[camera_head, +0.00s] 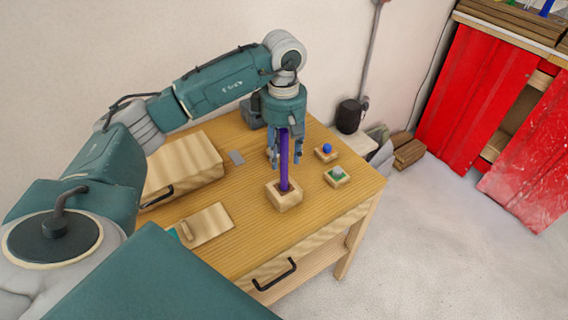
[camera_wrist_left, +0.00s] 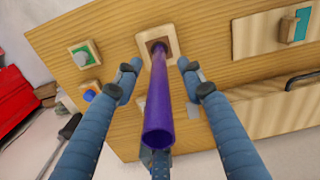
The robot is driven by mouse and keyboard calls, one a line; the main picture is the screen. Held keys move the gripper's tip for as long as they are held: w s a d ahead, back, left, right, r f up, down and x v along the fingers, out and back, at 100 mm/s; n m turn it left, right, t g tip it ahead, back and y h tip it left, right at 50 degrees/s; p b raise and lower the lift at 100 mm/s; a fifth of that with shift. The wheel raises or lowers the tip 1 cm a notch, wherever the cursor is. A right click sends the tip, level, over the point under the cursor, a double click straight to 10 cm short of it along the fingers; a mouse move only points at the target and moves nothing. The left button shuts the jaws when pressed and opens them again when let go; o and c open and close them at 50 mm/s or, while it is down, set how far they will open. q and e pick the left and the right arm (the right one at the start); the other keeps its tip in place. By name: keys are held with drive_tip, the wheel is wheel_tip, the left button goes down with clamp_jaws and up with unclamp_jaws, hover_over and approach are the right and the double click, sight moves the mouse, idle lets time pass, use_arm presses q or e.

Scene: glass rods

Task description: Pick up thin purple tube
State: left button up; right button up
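The thin purple tube (camera_head: 284,172) stands upright in a square wooden block (camera_head: 285,198) on the table. In the left wrist view the tube (camera_wrist_left: 163,108) points up toward the camera, with its open end nearest and its foot in the block's hole (camera_wrist_left: 172,38). My left gripper (camera_head: 286,158) points down over the tube. Its fingers (camera_wrist_left: 158,72) are spread on either side of the tube, with visible gaps to it, and a third finger shows behind the tube's near end. The gripper is open and holds nothing. My right gripper is not in view.
On the wooden table (camera_head: 240,240), small blocks with a blue button (camera_head: 326,149) and a grey button (camera_head: 337,174) stand right of the tube. A wooden box with a handle (camera_head: 185,165) and a flat wooden panel (camera_head: 207,225) lie left. Red cabinet doors (camera_head: 475,85) stand far right.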

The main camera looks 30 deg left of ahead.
use_arm(q)
drive_tip(key=shift+f, duration=0.4)
clamp_jaws()
drive_tip(key=shift+r, duration=0.15)
